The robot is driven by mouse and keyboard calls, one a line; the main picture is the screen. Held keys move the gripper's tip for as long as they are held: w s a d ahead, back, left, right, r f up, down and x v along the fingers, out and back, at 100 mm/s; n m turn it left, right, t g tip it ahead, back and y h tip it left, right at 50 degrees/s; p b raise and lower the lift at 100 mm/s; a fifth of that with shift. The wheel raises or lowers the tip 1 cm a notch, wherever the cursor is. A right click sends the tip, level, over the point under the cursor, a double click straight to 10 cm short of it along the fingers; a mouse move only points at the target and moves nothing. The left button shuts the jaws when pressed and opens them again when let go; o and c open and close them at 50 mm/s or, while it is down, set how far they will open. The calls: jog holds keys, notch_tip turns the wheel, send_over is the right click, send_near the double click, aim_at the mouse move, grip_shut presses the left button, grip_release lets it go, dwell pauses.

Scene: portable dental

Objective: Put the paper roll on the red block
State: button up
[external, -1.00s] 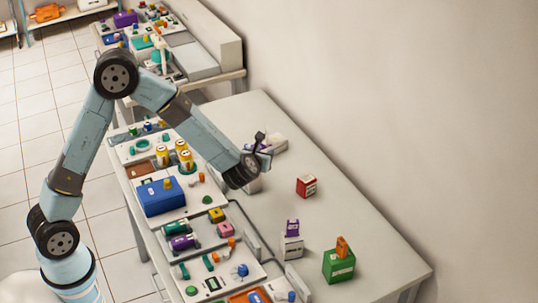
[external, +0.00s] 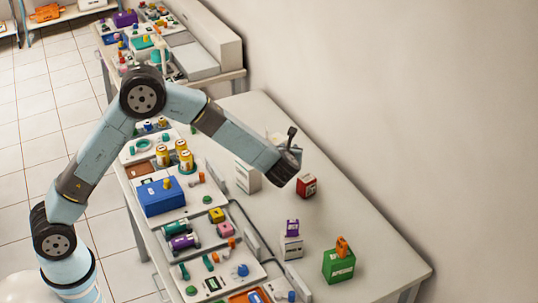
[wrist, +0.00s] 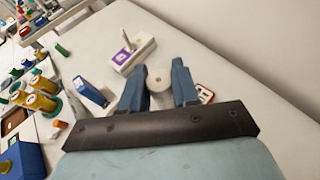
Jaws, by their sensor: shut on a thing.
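The red block (external: 306,187) stands on the table, with a white label on its front. In the wrist view only part of the red block (wrist: 205,94) shows, just beyond the right finger. My gripper (external: 291,154) is above the table, up and a little left of the red block in the external view. In the wrist view my gripper (wrist: 158,84) is shut on the white paper roll (wrist: 158,79), whose round end and centre hole show between the blue fingers. The roll is hidden or too small to make out in the external view.
A white box (external: 247,178) stands left of my gripper. A white block with a purple label (wrist: 134,53) lies beyond it. A purple-topped white box (external: 291,247) and a green box (external: 339,265) stand nearer the front.

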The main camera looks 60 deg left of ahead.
jog(key=w+f, duration=0.7)
jog(key=shift+w, duration=0.2)
jog(key=shift+w+f, duration=0.1)
jog(key=shift+f, duration=1.5)
jog(key=o, duration=1)
